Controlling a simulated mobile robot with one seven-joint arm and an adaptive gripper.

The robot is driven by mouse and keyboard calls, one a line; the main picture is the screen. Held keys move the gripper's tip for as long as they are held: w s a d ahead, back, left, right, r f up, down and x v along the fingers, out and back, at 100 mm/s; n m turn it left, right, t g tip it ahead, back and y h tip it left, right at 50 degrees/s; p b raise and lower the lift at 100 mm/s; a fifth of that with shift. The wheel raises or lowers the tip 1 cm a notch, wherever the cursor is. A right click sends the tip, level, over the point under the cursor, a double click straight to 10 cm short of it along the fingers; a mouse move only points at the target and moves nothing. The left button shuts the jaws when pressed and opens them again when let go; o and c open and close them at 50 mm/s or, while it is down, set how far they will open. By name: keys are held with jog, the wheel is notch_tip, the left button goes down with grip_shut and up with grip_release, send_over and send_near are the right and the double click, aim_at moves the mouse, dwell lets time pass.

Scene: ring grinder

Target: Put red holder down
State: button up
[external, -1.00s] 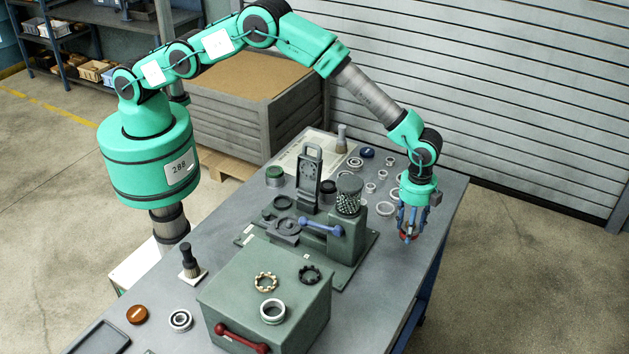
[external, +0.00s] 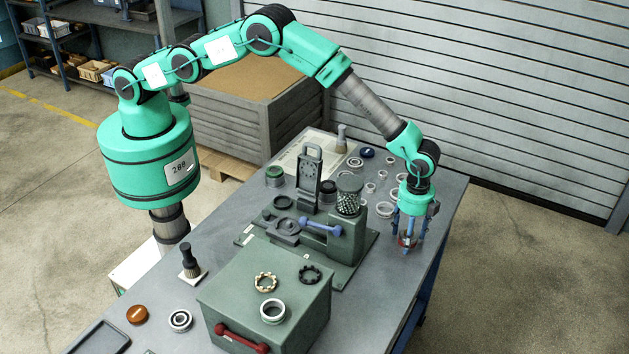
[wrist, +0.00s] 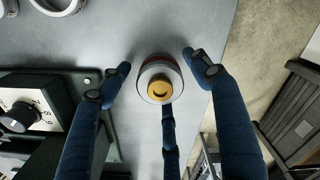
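The red holder (wrist: 157,77) shows in the wrist view as a round piece with a red rim, a grey ring and a yellow centre. It sits upright on the grey table near its right edge. In the external view, only a bit of the red holder (external: 405,241) shows, low between the fingers. My gripper (wrist: 158,66) has blue fingers spread around the holder, with gaps at its left and right sides. In the external view my gripper (external: 409,238) points straight down at the tabletop. The third finger is partly hidden behind the holder.
The green grinder fixture (external: 345,245) with a blue handle stands left of my gripper. Several metal rings (external: 385,210) lie behind it. A green box (external: 245,300) with a red handle is at the front. The table's right edge is close.

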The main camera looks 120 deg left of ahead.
jog(key=shift+r, duration=0.15)
notch_tip(320, 180, up, 12)
dwell(0.8)
dwell(0.8)
